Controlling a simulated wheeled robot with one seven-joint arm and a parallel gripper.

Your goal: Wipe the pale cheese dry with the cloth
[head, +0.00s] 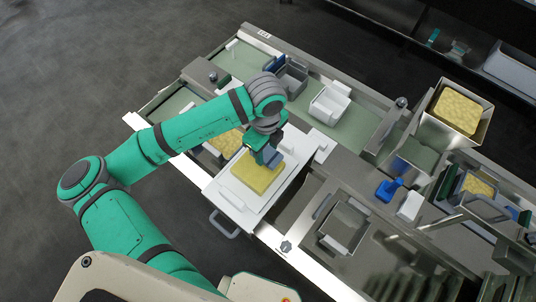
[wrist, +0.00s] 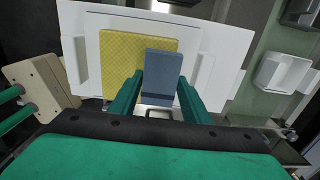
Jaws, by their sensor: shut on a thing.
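A pale yellow cheese block (head: 256,177) lies flat on a white board (head: 232,199). It also shows in the wrist view (wrist: 122,62), on the left half of the white board (wrist: 85,22). My gripper (head: 264,157) is above the far side of this cheese. In the wrist view its green fingers (wrist: 158,98) are closed on a blue-grey folded cloth (wrist: 164,72). The cloth covers the right part of the cheese in that view. I cannot tell whether cloth and cheese touch. The fingers hide part of the cloth in the head view.
Another yellow cheese (head: 227,142) lies left of the board, partly behind my arm. A larger cheese (head: 458,109) sits in a metal bin at right. White tubs (head: 330,103), a blue-handled tool (head: 388,189) and a steel basin (head: 343,226) stand around. Green mat beyond the board is partly clear.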

